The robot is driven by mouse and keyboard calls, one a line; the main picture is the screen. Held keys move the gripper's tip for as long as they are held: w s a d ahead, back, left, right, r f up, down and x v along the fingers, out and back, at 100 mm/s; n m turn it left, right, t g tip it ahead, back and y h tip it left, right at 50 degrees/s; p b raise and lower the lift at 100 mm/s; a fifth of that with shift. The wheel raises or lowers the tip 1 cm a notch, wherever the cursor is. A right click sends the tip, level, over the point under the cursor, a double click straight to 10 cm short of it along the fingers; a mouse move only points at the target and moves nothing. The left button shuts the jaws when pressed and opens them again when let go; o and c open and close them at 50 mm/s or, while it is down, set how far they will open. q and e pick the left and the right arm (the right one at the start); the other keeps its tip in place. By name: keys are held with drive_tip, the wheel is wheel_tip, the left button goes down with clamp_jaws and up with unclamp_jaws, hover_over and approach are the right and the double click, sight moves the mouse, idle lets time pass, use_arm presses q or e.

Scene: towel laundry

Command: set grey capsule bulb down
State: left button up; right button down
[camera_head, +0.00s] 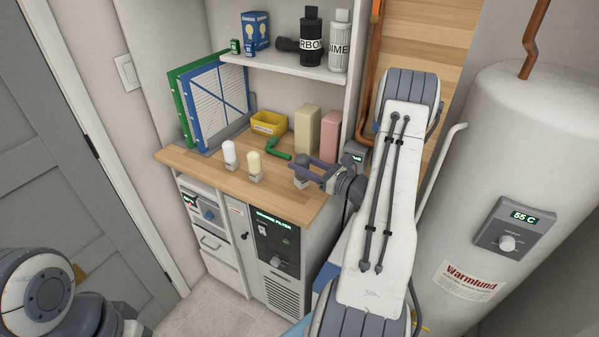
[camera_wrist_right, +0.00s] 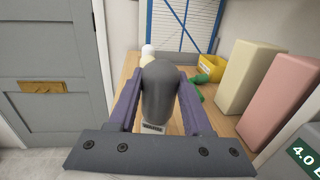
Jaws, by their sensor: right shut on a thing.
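The grey capsule bulb (camera_head: 302,160) is upright between the fingers of my right gripper (camera_head: 311,170), above the right end of the wooden counter (camera_head: 205,172). In the right wrist view the bulb (camera_wrist_right: 160,92) fills the space between the two purple-grey fingers of the gripper (camera_wrist_right: 160,105), which is shut on it. A small pale base (camera_head: 301,183) shows just under the bulb; I cannot tell whether the bulb touches it. A white bulb (camera_head: 230,154) and a cream bulb (camera_head: 254,163) stand on small bases to the left. My left gripper's jaws are not visible.
A green bent handle-like piece (camera_head: 279,148), a yellow bin (camera_head: 268,123), a beige block (camera_head: 306,130) and a pink block (camera_head: 331,137) stand behind. A shelf (camera_head: 285,68) with bottles and boxes is above. The counter's front left is clear.

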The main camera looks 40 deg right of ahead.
sight(307, 180)
drive_tip(key=shift+w+a+f, duration=0.1)
drive_tip(key=shift+w+f, duration=0.3)
drive_tip(key=shift+f, duration=0.05)
wheel_tip(307, 180, down, 3)
drive_tip(key=shift+f+p, duration=0.1)
drive_tip(key=shift+p, duration=0.45)
drive_tip(key=shift+f, duration=0.2)
drive_tip(key=shift+f, duration=0.2)
drive_tip(key=shift+c, duration=1.6)
unclamp_jaws()
